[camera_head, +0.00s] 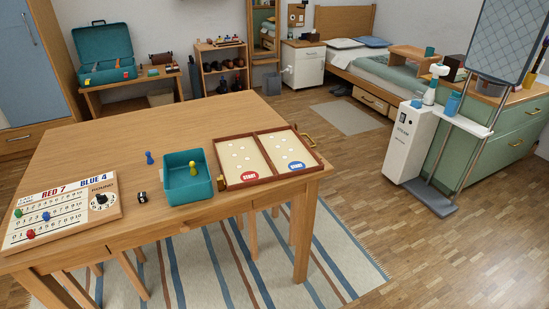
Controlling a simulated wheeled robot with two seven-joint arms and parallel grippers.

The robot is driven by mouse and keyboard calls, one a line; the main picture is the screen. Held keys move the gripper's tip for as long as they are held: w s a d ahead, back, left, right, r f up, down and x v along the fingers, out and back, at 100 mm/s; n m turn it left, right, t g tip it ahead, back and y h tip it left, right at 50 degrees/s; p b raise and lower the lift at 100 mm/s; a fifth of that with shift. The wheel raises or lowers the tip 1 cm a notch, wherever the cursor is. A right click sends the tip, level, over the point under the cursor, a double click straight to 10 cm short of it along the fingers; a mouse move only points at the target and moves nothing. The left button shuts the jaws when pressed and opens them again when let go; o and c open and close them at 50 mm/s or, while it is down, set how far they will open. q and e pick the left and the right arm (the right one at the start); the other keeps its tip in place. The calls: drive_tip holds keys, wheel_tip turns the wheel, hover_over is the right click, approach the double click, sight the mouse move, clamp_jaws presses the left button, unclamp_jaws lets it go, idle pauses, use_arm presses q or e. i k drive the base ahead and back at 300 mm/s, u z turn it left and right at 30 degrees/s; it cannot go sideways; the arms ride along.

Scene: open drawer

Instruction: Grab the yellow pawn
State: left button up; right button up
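The yellow pawn (193,169) stands upright inside an open teal box (188,193) near the front edge of the wooden table. The box walls rise around it, and its top shows clearly from above. Its base is in the shaded inside of the box. Neither of my grippers shows in the head view.
A scoreboard (62,212) with small pegs lies further left. An open game board (267,158) lies close on the box's right. The table's back (160,120) is clear.

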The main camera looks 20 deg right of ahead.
sight(194, 172)
drive_tip(key=z, duration=1.6)
drive_tip(key=i, duration=0.7)
drive_tip(key=u, duration=2.65)
